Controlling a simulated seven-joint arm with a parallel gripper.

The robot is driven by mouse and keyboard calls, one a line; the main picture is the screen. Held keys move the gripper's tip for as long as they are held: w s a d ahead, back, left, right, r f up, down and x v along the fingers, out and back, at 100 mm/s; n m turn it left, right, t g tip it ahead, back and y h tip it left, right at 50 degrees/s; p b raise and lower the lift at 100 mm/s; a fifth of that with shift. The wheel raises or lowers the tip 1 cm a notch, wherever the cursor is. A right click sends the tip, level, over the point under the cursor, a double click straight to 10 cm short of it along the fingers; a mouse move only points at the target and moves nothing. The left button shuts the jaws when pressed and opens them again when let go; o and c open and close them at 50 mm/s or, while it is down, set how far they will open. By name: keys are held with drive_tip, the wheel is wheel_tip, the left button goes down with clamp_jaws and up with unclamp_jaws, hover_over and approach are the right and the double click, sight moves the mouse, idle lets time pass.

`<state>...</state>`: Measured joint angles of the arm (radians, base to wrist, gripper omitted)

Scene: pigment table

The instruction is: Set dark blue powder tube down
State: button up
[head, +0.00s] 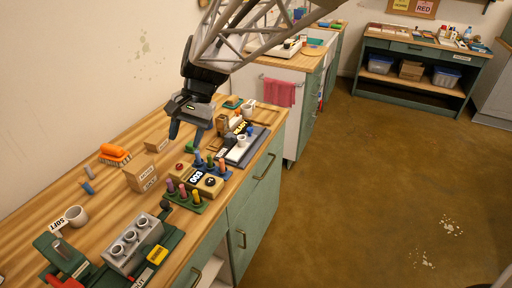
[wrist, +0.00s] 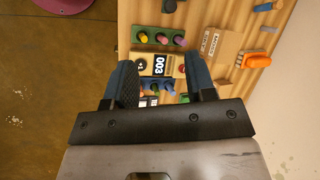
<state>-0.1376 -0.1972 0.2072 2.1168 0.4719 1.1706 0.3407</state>
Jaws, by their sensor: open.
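My gripper (head: 186,133) is open and empty, raised above the table near the blue rack. In the wrist view its two fingers (wrist: 160,64) stand wide apart with nothing held between them. A blue tube (head: 197,156) stands upright in the blue rack (head: 226,174), beside a green and an orange tube; it also shows in the wrist view (wrist: 170,91), partly near the right finger. I cannot tell for sure whether this is the dark blue powder tube.
A block marked 003 (head: 207,188) lies between the blue rack and a green rack (head: 197,208) of several tubes.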

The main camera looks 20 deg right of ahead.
drive_tip(key=s+d+n+t+h, duration=0.2)
drive_tip(key=s+d, duration=0.5)
drive_tip(key=s, duration=0.3)
drive_tip(key=s+d+n+t+h, duration=0.2)
drive_tip(key=s+d+h, duration=0.1)
drive_tip(key=s+d, duration=0.5)
drive_tip(key=s, duration=0.3)
drive_tip(key=shift+s+f+n+t, duration=0.2)
drive_tip(key=shift+f+n+t, duration=0.1)
